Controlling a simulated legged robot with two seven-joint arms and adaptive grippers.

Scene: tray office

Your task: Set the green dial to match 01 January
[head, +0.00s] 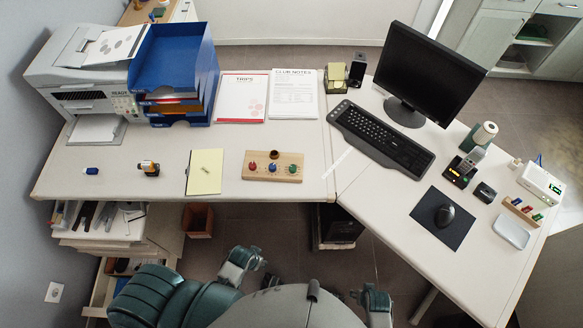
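A wooden block (257,160) lies on the left desk, right of centre, with a red, a blue and a green dial in a row. The green dial (293,169) is at its right end. A dark brown round piece (274,154) sits at the block's back edge. Markings on the dials are too small to read, so I cannot tell what they show. My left gripper (248,258) is below the desk's front edge, apart from the block. My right gripper (372,296) is lower and further right, away from the desk. Both are too unclear to tell open from shut.
A yellow pad (204,178) lies left of the block. Papers (294,95) and a keyboard (382,138) lie behind and to the right. A printer (80,75) and blue trays (172,60) stand at back left. The desk in front of the block is clear.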

